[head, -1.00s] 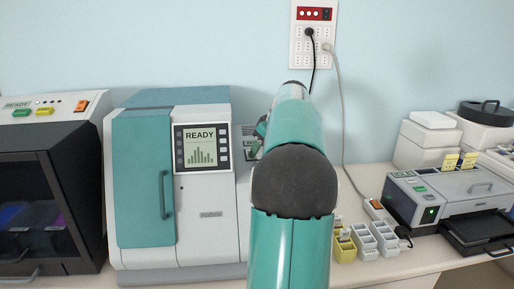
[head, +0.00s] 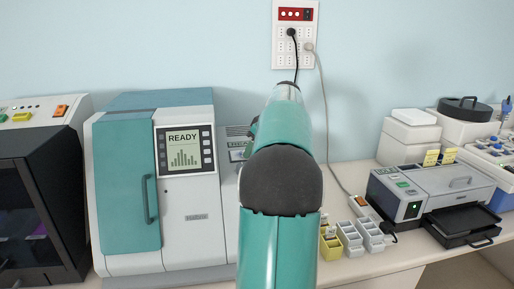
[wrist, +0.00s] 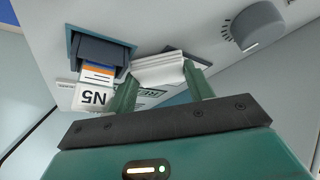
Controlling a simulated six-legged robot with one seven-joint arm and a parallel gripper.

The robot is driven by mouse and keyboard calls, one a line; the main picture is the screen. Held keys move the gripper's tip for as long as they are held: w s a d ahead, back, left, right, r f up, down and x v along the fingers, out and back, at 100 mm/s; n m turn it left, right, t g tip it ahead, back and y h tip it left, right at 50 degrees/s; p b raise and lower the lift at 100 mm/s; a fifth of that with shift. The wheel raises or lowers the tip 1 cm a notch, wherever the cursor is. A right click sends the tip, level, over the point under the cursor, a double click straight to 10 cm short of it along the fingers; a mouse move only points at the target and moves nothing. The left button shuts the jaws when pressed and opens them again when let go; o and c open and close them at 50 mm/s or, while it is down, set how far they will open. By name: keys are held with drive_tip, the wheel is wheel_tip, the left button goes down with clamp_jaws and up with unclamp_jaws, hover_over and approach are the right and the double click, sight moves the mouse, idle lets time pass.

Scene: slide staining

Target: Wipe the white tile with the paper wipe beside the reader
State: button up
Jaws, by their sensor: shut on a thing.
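My gripper (wrist: 160,84) shows in the wrist view, its two green fingers shut on a folded white paper wipe (wrist: 158,70). The wipe is close to a pale machine face. In the head view my own arm hides the gripper and the wipe. I cannot make out the white tile in either view. The machine with the READY screen (head: 183,148) stands left of my arm in the head view. I cannot tell which machine is the reader.
In the head view, small yellow (head: 330,246) and grey racks (head: 350,238) and a grey printer-like device (head: 398,194) stand right of my arm.

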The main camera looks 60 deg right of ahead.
sight(226, 156)
drive_tip(key=shift+w+a, duration=1.25)
drive_tip(key=shift+w, duration=0.15)
drive_tip(key=shift+w+a, duration=1.2)
drive_tip(key=shift+w, duration=0.2)
drive_tip(key=shift+w+d+f, duration=0.1)
drive_tip(key=shift+w+d, duration=0.45)
drive_tip(key=shift+d, duration=0.05)
drive_tip(key=shift+s+d, duration=1.45)
drive_tip(key=shift+s, duration=0.15)
drive_tip(key=shift+s+d, duration=1.4)
drive_tip(key=shift+s, duration=0.2)
drive_tip(key=shift+w+a+f, duration=0.15)
drive_tip(key=shift+w+a, duration=0.65)
drive_tip(key=shift+w, duration=0.05)
drive_tip(key=shift+w+a+f, duration=0.1)
drive_tip(key=shift+w+a, duration=0.65)
drive_tip(key=shift+w, duration=0.05)
drive_tip(key=shift+w+a, duration=1.4)
drive_tip(key=shift+w, duration=0.25)
drive_tip(key=shift+r, duration=0.15)
drive_tip(key=shift+r, duration=3.2)
